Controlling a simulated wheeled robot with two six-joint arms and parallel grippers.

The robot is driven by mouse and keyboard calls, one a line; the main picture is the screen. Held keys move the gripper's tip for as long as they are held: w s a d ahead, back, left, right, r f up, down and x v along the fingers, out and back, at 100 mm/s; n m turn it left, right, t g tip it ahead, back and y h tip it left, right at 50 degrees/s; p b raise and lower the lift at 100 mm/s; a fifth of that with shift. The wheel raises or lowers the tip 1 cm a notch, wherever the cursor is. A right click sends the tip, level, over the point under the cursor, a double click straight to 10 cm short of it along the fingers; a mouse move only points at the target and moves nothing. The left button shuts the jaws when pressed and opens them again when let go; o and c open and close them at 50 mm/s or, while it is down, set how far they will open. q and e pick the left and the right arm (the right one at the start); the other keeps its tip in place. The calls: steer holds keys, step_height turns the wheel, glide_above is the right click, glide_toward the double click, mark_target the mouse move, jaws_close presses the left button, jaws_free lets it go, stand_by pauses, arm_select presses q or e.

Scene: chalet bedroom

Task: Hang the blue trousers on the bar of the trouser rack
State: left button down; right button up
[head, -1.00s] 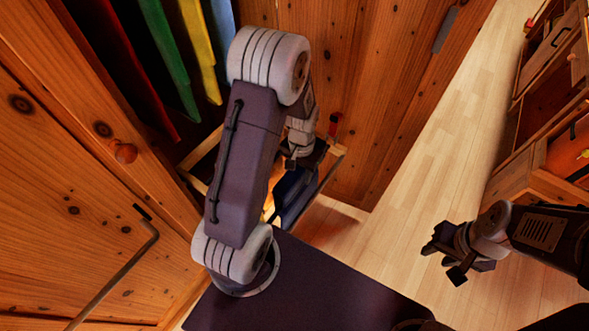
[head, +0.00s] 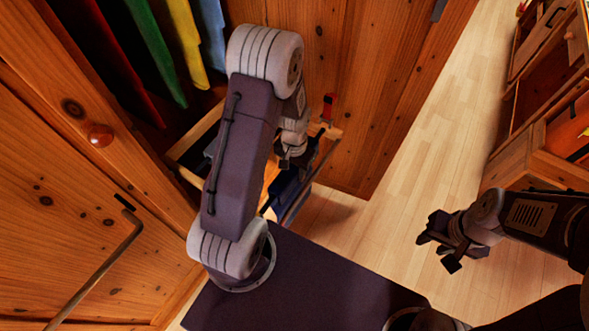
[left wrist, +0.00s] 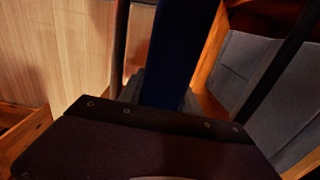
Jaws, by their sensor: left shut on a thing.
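The blue trousers (head: 283,190) hang dark and narrow beneath my left gripper (head: 290,160), partly hidden by the arm. In the left wrist view they are a dark blue strip (left wrist: 180,50) running up from my shut left gripper (left wrist: 160,100). The trouser rack (head: 190,150) is a wooden pull-out frame low in the open wardrobe, mostly behind my left arm. Two dark bars (left wrist: 278,65) flank the trousers in the left wrist view. Contact between trousers and bar cannot be made out. My right gripper (head: 437,248) is open and empty above the floor.
Grey-blue cloth (left wrist: 265,85) hangs beside the trousers. Red, green, yellow (head: 185,40) and light blue garments hang above the rack. A wooden door (head: 370,70) stands right of the rack.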

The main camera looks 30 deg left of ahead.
arm_select(q)
steer(key=c, duration=0.8)
jaws_free()
steer(key=shift+o, duration=0.2)
step_height(320, 180, up, 8)
steer(key=p, duration=0.3)
steer(key=shift+r, duration=0.15)
steer(key=shift+r+p, duration=0.3)
steer(key=shift+r, duration=0.05)
